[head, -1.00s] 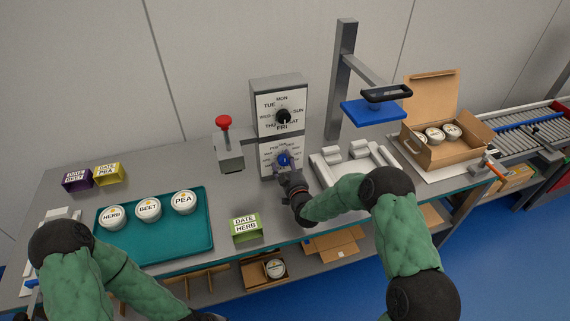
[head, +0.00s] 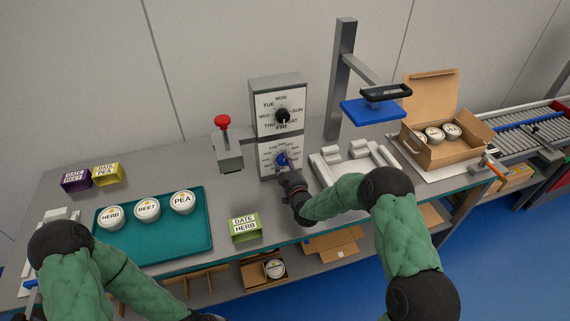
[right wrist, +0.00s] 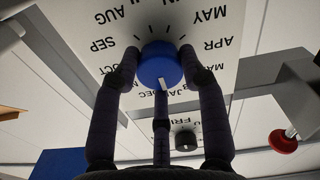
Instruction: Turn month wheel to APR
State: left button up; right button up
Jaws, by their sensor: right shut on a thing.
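The month wheel's blue knob (head: 281,160) sits in the middle of the lower white dial plate (head: 266,165) on the grey upright box. My right gripper (head: 285,175) reaches it from the front, and its dark fingers are shut around the knob. In the right wrist view the knob (right wrist: 161,66) is between the fingertips (right wrist: 156,68), with the month labels upside down. The knob's white mark points down there, toward JAN. APR (right wrist: 215,45) is at the right, below MAY. My left gripper (head: 205,316) barely shows at the bottom edge; its fingers are hidden.
The weekday dial (head: 281,116) with a black knob is just above. A red-knobbed lever (head: 224,123) stands left of the box, and a white fixture (head: 335,170) stands right of it. A teal tray (head: 160,240) with tubs and a green DATE HERB block (head: 245,228) lie in front.

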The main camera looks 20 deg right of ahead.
jog(key=shift+w+a+r+n, duration=0.1)
jog(key=shift+w+r+n, duration=0.05)
jog(key=shift+r+n, duration=0.2)
jog(key=shift+b, duration=0.4)
jog(key=n+b, duration=0.2)
jog(key=n, duration=0.1)
jog(key=shift+b, duration=0.3)
jog(key=n+b, duration=0.3)
jog(key=n, duration=0.1)
jog(key=shift+a+n, duration=0.1)
jog(key=shift+n, duration=0.15)
jog(key=n+b, duration=0.2)
jog(key=n, duration=0.3)
jog(key=shift+b, duration=0.4)
jog(key=shift+a+f+n+b, duration=0.15)
jog(key=shift+n+b, duration=0.2)
jog(key=shift+n, duration=0.7)
jog(key=shift+d+f+n+b, duration=0.1)
jog(key=shift+n+b, duration=0.2)
jog(key=shift+n, duration=0.75)
jog(key=shift+a, duration=0.1)
jog(key=shift+f, duration=0.15)
